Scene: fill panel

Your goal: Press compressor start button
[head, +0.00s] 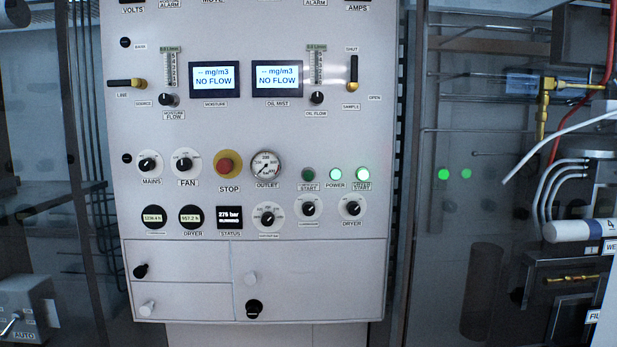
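The fill panel (215,125) faces me, a light grey upright board. Right of its centre are three round green items in a row. The left one, a START button (308,174), is dark green and unlit; the small upper line of its label is too blurred to read. The middle one is a lit POWER light (335,174). The right one, another START button (363,174), glows bright green, its upper label line also blurred. Which START belongs to the compressor I cannot read. Neither of my grippers is in view.
A red STOP button (228,166) on a yellow plate sits left of the OUTLET gauge (265,166). The STATUS display (230,217) reads 275 bar, apparently RUNNING. Several knobs lie below the green row. Pipes and a white cylinder (583,230) stand at right. Nothing blocks the panel front.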

